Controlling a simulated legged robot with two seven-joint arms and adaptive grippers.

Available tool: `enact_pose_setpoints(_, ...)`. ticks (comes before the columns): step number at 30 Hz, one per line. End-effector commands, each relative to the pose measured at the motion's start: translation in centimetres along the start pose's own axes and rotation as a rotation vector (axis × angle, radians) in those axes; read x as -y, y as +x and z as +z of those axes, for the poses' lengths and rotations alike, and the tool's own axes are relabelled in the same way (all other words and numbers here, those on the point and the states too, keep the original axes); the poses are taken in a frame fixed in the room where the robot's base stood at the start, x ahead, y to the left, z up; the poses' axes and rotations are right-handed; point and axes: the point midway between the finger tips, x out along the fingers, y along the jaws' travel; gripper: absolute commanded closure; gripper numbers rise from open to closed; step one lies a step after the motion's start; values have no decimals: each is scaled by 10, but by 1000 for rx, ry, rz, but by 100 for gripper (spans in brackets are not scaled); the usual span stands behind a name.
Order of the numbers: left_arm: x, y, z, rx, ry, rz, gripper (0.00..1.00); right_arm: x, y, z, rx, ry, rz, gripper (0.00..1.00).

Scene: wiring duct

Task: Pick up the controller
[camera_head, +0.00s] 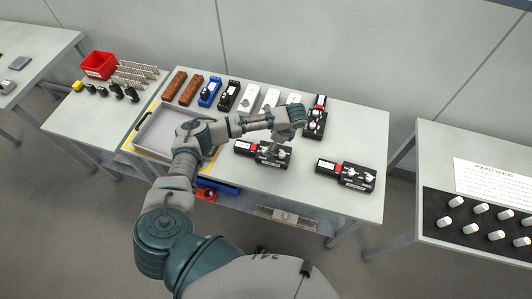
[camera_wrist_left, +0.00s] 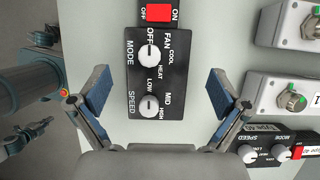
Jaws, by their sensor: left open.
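A black controller with a red on/off switch and two white knobs lies on the table below my left gripper (camera_head: 272,148); its red-switch end (camera_head: 246,148) shows in the head view, and the gripper partly hides the rest. In the left wrist view the controller (camera_wrist_left: 157,70) lies between the two open fingers of the left gripper (camera_wrist_left: 160,84), with a gap on each side. A second black controller (camera_head: 346,175) lies to the right, near the front edge. A third (camera_head: 316,120) stands at the back right, also seen in part in the left wrist view (camera_wrist_left: 272,150).
A grey tray (camera_head: 143,143) sits at the table's left. Brown, blue, black and white devices line the back edge, including a white box (camera_wrist_left: 290,95) near the gripper. A red bin (camera_head: 99,65) stands on the left table. A panel with white pegs (camera_head: 452,202) is on the right table.

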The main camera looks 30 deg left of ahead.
Motion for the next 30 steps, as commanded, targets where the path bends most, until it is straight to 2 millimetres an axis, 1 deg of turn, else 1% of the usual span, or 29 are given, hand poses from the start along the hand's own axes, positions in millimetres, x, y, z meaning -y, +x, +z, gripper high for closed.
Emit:
enact_pose_setpoints(5, 0, 13, -1, 0, 0, 0, 0, 1, 0, 0, 0, 0, -2, 100)
enact_pose_setpoints(12, -2, 49, -4, 1, -1, 1, 0, 2, 0, -1, -1, 0, -2, 100)
enact_pose_setpoints(15, -2, 59, -5, 0, 0, 0, 0, 2, 0, -1, -1, 0, -2, 100)
enact_pose_setpoints(23, -2, 61, -5, -1, 1, -1, 0, 2, 0, -1, -1, 0, -2, 100)
enact_pose_setpoints(24, -2, 61, -5, -1, 1, -1, 10, 2, 0, -1, -1, 0, -2, 100)
enact_pose_setpoints(26, -2, 61, -5, -1, 1, -1, 25, 2, 0, -1, -1, 0, -2, 100)
enact_pose_setpoints(27, -2, 61, -5, -1, 1, 0, 35, 2, 0, -1, -1, 0, -2, 100)
enact_pose_setpoints(28, -2, 61, -5, -1, 1, 0, 43, 2, 0, -1, -1, 0, -2, 100)
enact_pose_setpoints(29, -2, 61, -5, 0, 1, 0, 49, 2, 0, -1, -1, 0, -2, 100)
enact_pose_setpoints(30, -2, 61, -5, -1, 0, -1, 49, 2, 0, -1, -1, 0, -2, 100)
